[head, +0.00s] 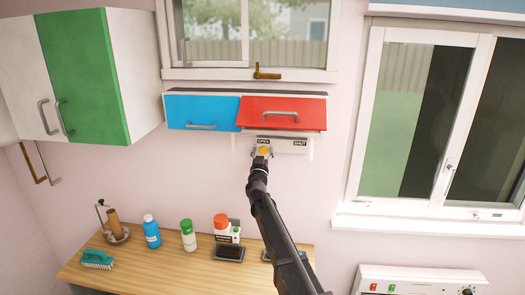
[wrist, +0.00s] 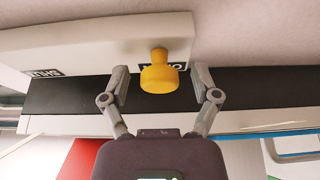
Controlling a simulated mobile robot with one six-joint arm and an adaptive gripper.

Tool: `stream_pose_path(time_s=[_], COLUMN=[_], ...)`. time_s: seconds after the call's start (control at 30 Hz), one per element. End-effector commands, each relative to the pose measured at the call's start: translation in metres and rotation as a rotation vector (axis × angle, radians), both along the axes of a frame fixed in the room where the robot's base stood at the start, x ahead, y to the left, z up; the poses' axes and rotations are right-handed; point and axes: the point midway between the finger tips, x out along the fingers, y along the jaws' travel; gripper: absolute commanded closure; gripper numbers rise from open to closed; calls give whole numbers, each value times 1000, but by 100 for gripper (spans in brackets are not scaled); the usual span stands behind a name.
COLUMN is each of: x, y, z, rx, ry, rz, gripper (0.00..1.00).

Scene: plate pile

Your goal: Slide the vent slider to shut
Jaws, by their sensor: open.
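The vent slider's yellow knob (head: 264,150) is on a white vent panel (head: 285,149) below the wall cabinets. The knob is at the left end, just under the OPEN label; the SHUT label is at the right end. In the wrist view the knob (wrist: 158,78) covers part of the OPEN label, and the SHUT label is at the left of the panel (wrist: 90,48). My gripper (head: 262,153) is at the knob. In the wrist view its open fingers (wrist: 159,72) stand on either side of the knob, with a gap on both sides.
A blue door (head: 200,108) and a red door (head: 285,112) are just above the panel. A wooden counter (head: 170,265) below holds bottles, a brush and a paper-roll stand. The wall right of the panel is clear up to the window (head: 425,110).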

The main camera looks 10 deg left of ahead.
Motion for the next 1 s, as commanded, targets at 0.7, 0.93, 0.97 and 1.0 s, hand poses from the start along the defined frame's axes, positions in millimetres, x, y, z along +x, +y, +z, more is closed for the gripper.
stream_pose_path(time_s=[0.7,0.93,0.97,1.0], x=[0,3,3,4], y=[0,-21,-25,-31], z=[0,0,0,1], rx=[0,1,1,1], ry=[0,-1,-2,-2], rz=[0,-13,-15,-18], gripper=[100,100,100,100])
